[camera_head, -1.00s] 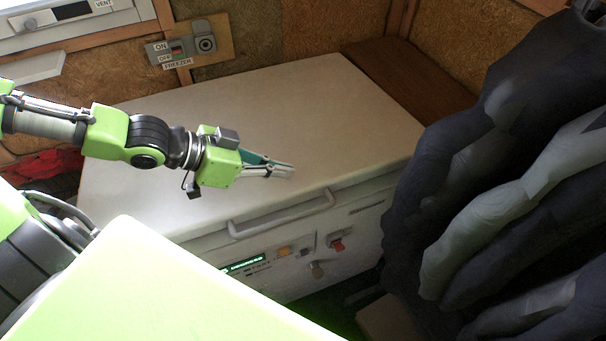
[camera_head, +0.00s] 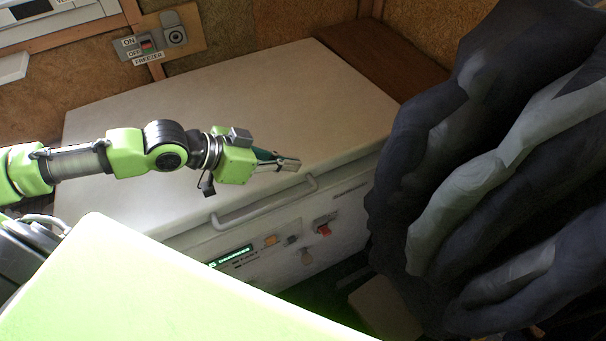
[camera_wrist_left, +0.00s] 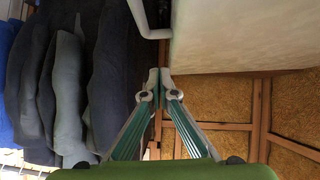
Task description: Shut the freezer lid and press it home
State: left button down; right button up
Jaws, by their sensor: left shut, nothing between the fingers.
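The freezer lid (camera_head: 230,115) is a broad pale panel lying down over the white freezer body (camera_head: 345,215). I cannot tell whether it is fully seated. A pale bar handle (camera_head: 262,204) runs along its front edge. My left gripper (camera_head: 298,164) is shut and empty, over the lid near its front edge, close to the handle's right end. Whether it touches the lid is unclear. In the left wrist view, the shut fingertips (camera_wrist_left: 159,76) show beside the lid (camera_wrist_left: 245,35), with the handle (camera_wrist_left: 146,22) above them in the picture. My right gripper is out of view.
Dark, bulky hanging shapes (camera_head: 480,170) crowd the right side, close to the freezer's front corner. A freezer switch panel (camera_head: 158,38) is on the back wall. A brown wooden surface (camera_head: 365,55) adjoins the lid's far right edge. The freezer front carries a lit display (camera_head: 231,256).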

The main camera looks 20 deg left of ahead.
aim_at(303, 176)
pick_arm(q)
jog(key=f, duration=0.1)
jog(key=w+d+f, duration=0.1)
jog(key=f, duration=0.1)
jog(key=w+d+f+p, duration=0.1)
jog(key=shift+d+f, duration=0.2)
jog(key=shift+f, duration=0.65)
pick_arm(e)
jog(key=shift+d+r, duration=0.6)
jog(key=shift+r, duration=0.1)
